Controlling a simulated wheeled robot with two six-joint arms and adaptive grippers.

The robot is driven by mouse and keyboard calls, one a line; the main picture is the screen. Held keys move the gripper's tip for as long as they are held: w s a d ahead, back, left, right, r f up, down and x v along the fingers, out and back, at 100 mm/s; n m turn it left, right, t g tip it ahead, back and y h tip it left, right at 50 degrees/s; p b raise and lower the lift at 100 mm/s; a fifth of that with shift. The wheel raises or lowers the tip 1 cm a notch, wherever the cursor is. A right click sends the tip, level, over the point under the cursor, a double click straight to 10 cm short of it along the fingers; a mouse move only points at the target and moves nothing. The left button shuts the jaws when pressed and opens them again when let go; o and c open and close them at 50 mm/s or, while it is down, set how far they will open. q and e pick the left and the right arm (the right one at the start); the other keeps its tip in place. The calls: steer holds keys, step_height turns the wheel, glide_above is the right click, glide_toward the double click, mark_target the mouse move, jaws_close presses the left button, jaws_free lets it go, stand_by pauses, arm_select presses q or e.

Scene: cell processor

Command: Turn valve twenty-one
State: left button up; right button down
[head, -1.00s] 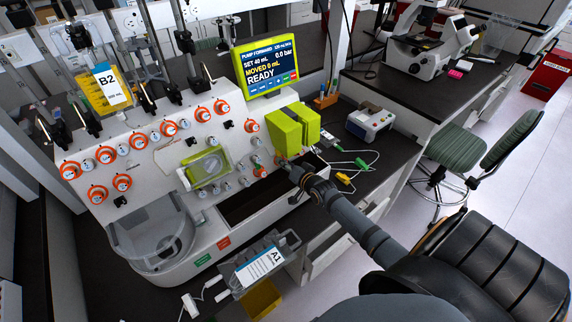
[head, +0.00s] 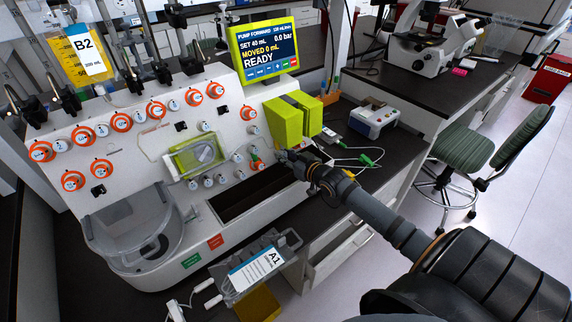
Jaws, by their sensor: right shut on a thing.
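The white cell processor panel (head: 130,170) carries several orange-ringed valves and small white knobs; their numbers are too small to read surely. One orange-ringed valve (head: 257,164) sits at the panel's lower right, beside the yellow-green pump block (head: 284,122). My right gripper (head: 281,157) is shut at the panel just right of this valve, below the block. What lies between its fingertips is mostly hidden by the gripper; it seems to be a valve part there. My left gripper is not in view.
The screen (head: 268,52) reads READY, moved 0 mL. A dark open trough (head: 240,198) lies below the panel. Cables and a small device (head: 374,121) lie to the right.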

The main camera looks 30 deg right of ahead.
steer(key=shift+f+n+y+b, duration=0.1)
steer(key=shift+n+y+b, duration=0.2)
steer(key=shift+n+b, duration=1.25)
steer(key=c, duration=1.1)
jaws_free()
